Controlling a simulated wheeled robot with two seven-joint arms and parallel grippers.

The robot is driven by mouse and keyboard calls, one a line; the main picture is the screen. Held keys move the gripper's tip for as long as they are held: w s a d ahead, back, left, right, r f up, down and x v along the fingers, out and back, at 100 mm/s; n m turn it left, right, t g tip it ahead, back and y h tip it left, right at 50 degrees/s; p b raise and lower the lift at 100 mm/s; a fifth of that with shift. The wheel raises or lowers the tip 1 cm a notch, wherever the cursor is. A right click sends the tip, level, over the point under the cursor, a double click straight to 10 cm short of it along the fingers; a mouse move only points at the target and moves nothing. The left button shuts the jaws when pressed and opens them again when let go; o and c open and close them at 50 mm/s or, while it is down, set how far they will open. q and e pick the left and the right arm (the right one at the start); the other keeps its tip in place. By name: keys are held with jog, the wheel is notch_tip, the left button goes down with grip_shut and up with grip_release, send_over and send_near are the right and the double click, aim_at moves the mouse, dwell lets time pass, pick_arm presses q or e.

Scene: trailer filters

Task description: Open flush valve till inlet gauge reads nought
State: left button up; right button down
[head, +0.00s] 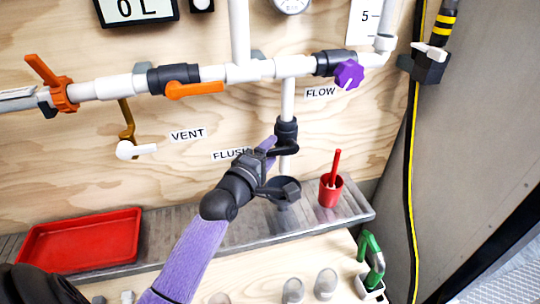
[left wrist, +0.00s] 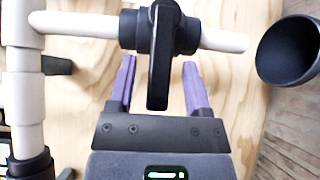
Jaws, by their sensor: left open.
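The flush valve (head: 287,128) is a black fitting on the white vertical pipe, by the FLUSH label (head: 231,154). Its black lever handle (left wrist: 160,70) lies between the two purple fingers of my left gripper (head: 269,146) in the left wrist view. The gripper is open, with a visible gap on each side of the handle. The inlet gauge could be the round dial (head: 291,4) at the top of the head view; it is cut off and I cannot read its needle. My right gripper is not in view.
A dark drain cup (head: 284,190) sits below the valve pipe and shows in the left wrist view (left wrist: 288,50). A red cup (head: 331,192), a red tray (head: 80,241) and a purple FLOW knob (head: 348,74) are nearby. An orange-handled valve (head: 195,89) is on the upper pipe.

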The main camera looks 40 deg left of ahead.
pick_arm(q)
grip_shut()
dwell(0.6)
dwell(0.7)
